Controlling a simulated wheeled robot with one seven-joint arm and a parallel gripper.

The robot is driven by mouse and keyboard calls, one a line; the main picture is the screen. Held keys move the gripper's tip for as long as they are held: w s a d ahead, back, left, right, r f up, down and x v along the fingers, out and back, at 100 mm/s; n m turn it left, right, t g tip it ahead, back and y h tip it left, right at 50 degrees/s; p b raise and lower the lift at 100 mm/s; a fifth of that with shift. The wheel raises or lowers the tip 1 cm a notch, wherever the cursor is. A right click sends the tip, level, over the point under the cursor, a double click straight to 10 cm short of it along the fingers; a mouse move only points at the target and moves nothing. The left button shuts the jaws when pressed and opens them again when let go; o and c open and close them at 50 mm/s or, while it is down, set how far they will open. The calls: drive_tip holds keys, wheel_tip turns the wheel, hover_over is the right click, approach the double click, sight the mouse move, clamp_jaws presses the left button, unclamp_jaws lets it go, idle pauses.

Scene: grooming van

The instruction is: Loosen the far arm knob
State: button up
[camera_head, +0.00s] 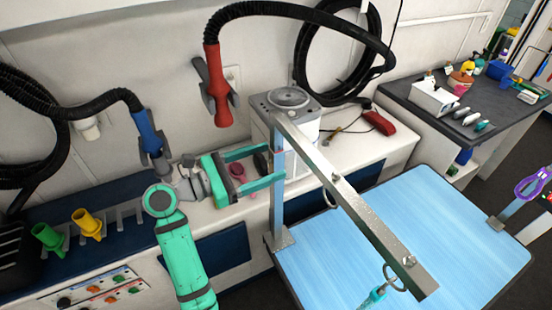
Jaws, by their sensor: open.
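A grey metal grooming arm (365,218) runs from the top of an upright post (278,215) at the table's left edge down toward the front right. My teal gripper (278,164) is open, coming from the left. Its two fingertips reach the upper part of the post, one higher and one lower. I cannot tell whether they touch it. No knob on this post can be made out clearly. A second post and arm (515,208) with a purple loop (532,182) stands at the table's right edge.
The blue grooming table (450,235) is mostly bare. A teal loop (377,294) hangs from the arm's end. Behind the gripper is a white counter (345,152) with a red clipper-like tool (379,123). Red (222,105) and blue (148,132) hose nozzles hang near my arm.

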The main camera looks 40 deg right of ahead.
sight(271, 160)
drive_tip(key=x, duration=0.3)
drive_tip(key=shift+w+d, duration=0.15)
drive_tip(key=shift+w, duration=0.05)
drive_tip(key=c, duration=1.1)
drive_tip(key=shift+o, duration=0.2)
drive_tip(key=shift+s+d, duration=0.25)
drive_tip(key=shift+s, duration=0.05)
drive_tip(key=shift+w+a, duration=0.15)
drive_tip(key=shift+a, duration=0.1)
